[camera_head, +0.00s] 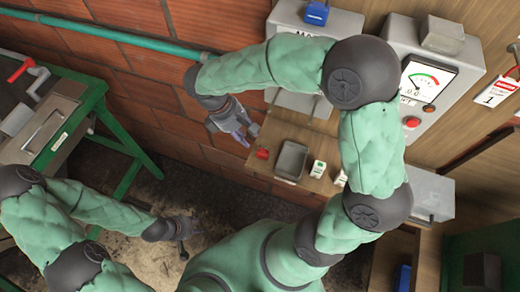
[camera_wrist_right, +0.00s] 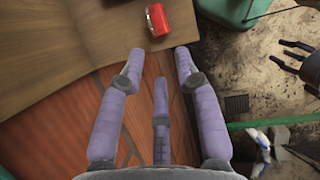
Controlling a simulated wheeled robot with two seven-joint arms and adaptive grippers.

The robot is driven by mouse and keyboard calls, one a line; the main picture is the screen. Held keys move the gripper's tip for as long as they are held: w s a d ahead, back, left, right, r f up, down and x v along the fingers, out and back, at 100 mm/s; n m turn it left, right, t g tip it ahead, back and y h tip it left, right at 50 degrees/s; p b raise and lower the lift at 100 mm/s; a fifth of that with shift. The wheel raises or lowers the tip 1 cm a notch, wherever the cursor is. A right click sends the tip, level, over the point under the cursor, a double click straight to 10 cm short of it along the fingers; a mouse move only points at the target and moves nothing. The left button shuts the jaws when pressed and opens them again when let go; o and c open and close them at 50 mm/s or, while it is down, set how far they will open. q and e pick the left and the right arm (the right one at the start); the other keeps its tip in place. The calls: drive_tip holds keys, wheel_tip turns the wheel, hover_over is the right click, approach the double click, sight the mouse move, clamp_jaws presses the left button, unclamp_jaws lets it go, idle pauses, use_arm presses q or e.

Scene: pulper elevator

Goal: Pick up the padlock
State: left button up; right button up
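A small red block with a pale metal edge, which looks like the padlock (camera_head: 262,154), lies near the left end of a wooden shelf. In the right wrist view this padlock (camera_wrist_right: 158,19) lies at the top, near the shelf's edge. My right gripper (camera_head: 238,130) is beside the shelf, up and left of the padlock in the head view. In its wrist view its purple fingers (camera_wrist_right: 160,62) are spread, empty and apart from the padlock. My left gripper (camera_head: 188,241) is low over the sandy floor, its dark fingers spread and empty; it also shows in the wrist view (camera_wrist_right: 293,58).
The wooden shelf (camera_head: 318,148) also holds a grey tray (camera_head: 291,160) and small white boxes (camera_head: 318,169). A gauge panel (camera_head: 425,85) is on the wall to the right. A green-framed bench (camera_head: 128,150) stands at the left. A teal pipe (camera_head: 130,38) runs along the brick wall.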

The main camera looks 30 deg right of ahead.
sight(263, 152)
drive_tip(key=shift+s+d+b+x, duration=0.1)
drive_tip(key=shift+b+x, duration=0.25)
drive_tip(key=shift+x, duration=1.45)
drive_tip(key=shift+s+d+b+x, duration=0.15)
drive_tip(key=shift+b+x, duration=0.15)
drive_tip(key=shift+x, duration=1.45)
drive_tip(key=shift+r, duration=0.1)
clamp_jaws()
